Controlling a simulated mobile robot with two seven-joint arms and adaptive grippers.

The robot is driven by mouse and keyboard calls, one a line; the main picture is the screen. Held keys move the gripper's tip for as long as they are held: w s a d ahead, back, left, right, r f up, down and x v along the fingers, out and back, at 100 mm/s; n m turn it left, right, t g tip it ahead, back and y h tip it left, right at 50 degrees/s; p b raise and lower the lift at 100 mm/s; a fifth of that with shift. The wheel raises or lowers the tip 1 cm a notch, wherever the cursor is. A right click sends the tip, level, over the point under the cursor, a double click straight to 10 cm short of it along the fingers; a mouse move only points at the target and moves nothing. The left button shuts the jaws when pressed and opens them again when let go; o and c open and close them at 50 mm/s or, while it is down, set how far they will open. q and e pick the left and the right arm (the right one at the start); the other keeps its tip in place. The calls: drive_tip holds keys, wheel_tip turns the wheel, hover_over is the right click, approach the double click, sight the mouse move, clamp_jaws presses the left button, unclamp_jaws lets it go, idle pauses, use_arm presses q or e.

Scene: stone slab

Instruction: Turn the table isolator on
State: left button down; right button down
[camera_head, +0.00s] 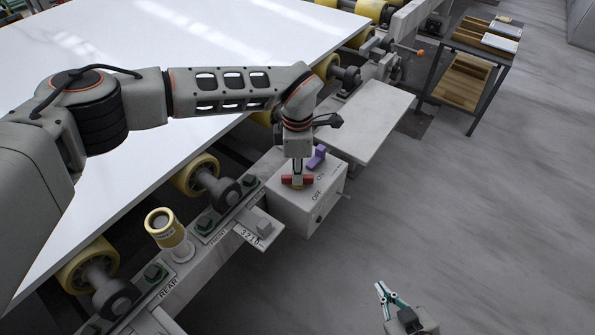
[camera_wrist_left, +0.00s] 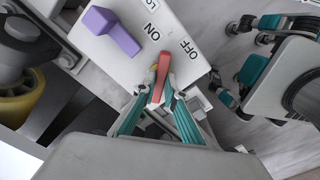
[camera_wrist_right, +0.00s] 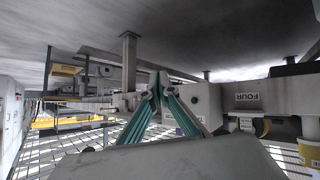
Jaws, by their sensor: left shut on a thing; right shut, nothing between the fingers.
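The red isolator handle (camera_head: 308,180) sits on top of a white box (camera_head: 290,205) marked ON and OFF. My left gripper (camera_head: 297,177) comes down over it from above, its fingers shut around the handle's middle. In the left wrist view, the handle (camera_wrist_left: 164,64) lies between the teal fingers (camera_wrist_left: 159,94), its far end near the ON and OFF lettering. I cannot tell its exact setting. My right gripper (camera_head: 381,288) is shut and empty, low over the floor at the front; its closed fingertips also show in the right wrist view (camera_wrist_right: 159,80).
A purple lever (camera_head: 317,157) stands on the same box, close behind the red handle. The white slab (camera_head: 180,60) lies left on yellow rollers (camera_head: 196,174). A grey shelf plate (camera_head: 370,122) juts out behind the box. The floor at right is clear up to a wooden-topped rack (camera_head: 465,80).

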use_arm(q)
drive_tip(key=n+p, duration=0.1)
drive_tip(key=n, duration=0.1)
drive_tip(key=shift+r+n, duration=0.2)
drive_tip(key=shift+n, duration=0.2)
drive_tip(key=n+p, duration=0.1)
drive_tip(key=n, duration=0.2)
drive_tip(key=shift+n+p, duration=0.3)
drive_tip(key=shift+p, duration=0.1)
drive_tip(key=shift+f+n+p, duration=0.1)
drive_tip(key=shift+n+p, duration=0.25)
drive_tip(key=shift+n, duration=0.45)
drive_tip(key=shift+n+p, duration=0.4)
drive_tip(key=shift+n, duration=0.6)
drive_tip(key=shift+f+n, duration=0.1)
drive_tip(key=shift+n, duration=0.3)
drive_tip(key=c, duration=2.1)
unclamp_jaws()
